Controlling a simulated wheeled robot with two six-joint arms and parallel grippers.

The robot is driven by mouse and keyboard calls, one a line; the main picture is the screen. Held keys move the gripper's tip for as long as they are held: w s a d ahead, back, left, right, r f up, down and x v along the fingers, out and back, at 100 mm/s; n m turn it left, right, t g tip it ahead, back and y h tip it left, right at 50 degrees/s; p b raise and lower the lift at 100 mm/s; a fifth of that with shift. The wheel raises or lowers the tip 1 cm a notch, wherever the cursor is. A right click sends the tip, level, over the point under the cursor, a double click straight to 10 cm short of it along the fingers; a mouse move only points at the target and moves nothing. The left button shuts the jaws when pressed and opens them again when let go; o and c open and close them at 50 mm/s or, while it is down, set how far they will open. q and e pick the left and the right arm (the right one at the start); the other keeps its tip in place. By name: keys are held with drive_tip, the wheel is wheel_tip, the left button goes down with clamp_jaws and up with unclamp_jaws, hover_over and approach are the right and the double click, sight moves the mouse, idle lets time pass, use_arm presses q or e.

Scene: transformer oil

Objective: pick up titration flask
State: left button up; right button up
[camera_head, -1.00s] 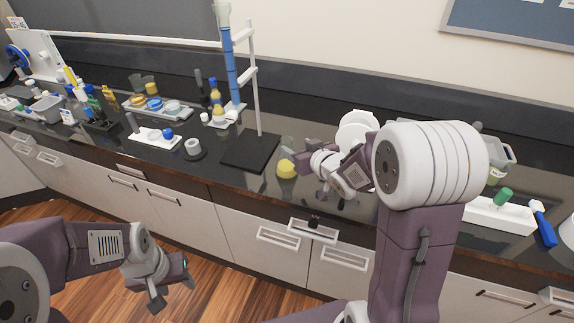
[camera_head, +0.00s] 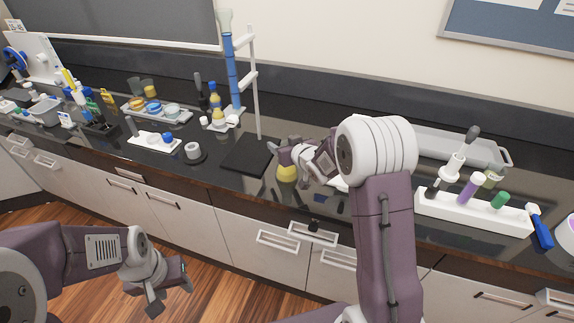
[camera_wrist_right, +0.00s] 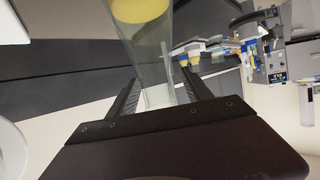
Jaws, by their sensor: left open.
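The titration flask (camera_head: 287,173), clear glass with yellow liquid in its base, stands on the black counter beside the dark burette stand base. My right gripper (camera_head: 283,154) is at the flask's upper part in the head view and partly covers it. In the right wrist view, the glass flask (camera_wrist_right: 152,55) extends between the two fingers (camera_wrist_right: 160,85). The fingers look apart, with gaps beside the narrow glass, so the gripper appears open around it. My left gripper (camera_head: 170,288) is open and empty, low in front of the cabinets.
The burette stand (camera_head: 251,152) with its blue burette rises just left of the flask. A black ring (camera_head: 193,151) and a white tray (camera_head: 154,140) lie further left. A white rack (camera_head: 470,213) and a grey tray (camera_head: 462,146) are on the right.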

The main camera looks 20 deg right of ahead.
clamp_jaws()
drive_tip(key=shift+f, duration=0.1)
idle(1.2)
